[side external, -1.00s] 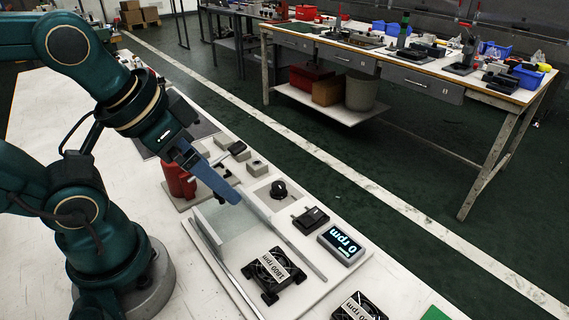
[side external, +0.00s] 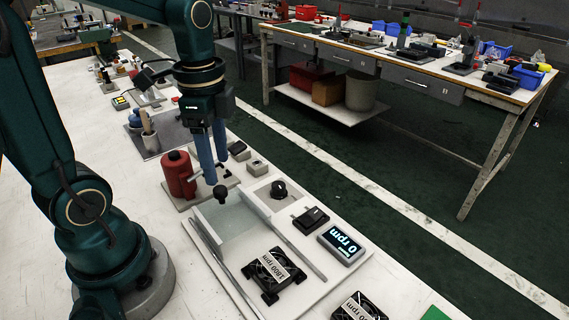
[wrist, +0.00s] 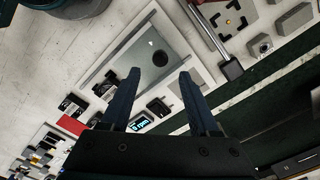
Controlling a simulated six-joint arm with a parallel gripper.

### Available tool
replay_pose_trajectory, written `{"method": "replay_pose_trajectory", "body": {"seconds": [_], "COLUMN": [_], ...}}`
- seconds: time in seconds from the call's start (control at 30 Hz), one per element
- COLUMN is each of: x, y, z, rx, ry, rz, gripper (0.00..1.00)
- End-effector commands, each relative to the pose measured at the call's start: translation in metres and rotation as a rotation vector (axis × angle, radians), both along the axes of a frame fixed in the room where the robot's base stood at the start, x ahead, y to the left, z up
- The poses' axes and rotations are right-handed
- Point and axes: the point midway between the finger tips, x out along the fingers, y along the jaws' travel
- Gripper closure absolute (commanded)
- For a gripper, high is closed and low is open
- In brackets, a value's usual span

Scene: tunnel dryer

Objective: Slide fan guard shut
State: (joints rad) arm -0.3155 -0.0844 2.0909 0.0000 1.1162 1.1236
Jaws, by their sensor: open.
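The fan guard (side external: 240,222) is a clear, pale panel between two rails, at the end away from the fan. Its black round knob (side external: 220,191) stands up at the panel's far side. The guard (wrist: 136,52) also shows in the wrist view, with the knob (wrist: 160,58) as a dark disc. A black fan (side external: 270,274) labelled 1800 rpm lies uncovered between the rails. My gripper (side external: 213,172) points down, open and empty, with its fingertips just above and behind the knob. In the wrist view its two fingers (wrist: 157,82) are spread wide apart.
A display (side external: 341,246) reads 0 rpm right of the rails, beside a black switch box (side external: 311,220). A red canister (side external: 179,174) stands close left of my gripper. A second fan (side external: 358,308) lies at the front. The bench to the left is mostly clear.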

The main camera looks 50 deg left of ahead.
Motion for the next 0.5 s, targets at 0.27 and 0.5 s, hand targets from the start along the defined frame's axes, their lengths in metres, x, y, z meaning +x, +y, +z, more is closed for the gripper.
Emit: {"method": "replay_pose_trajectory", "body": {"seconds": [0.27,0.5], "x": [-0.002,-0.002], "y": [0.003,0.003], "z": [-0.024,-0.049], "rx": [-0.008,-0.008], "ry": [0.024,0.022], "rz": [0.023,0.023], "gripper": [0.38,0.38]}}
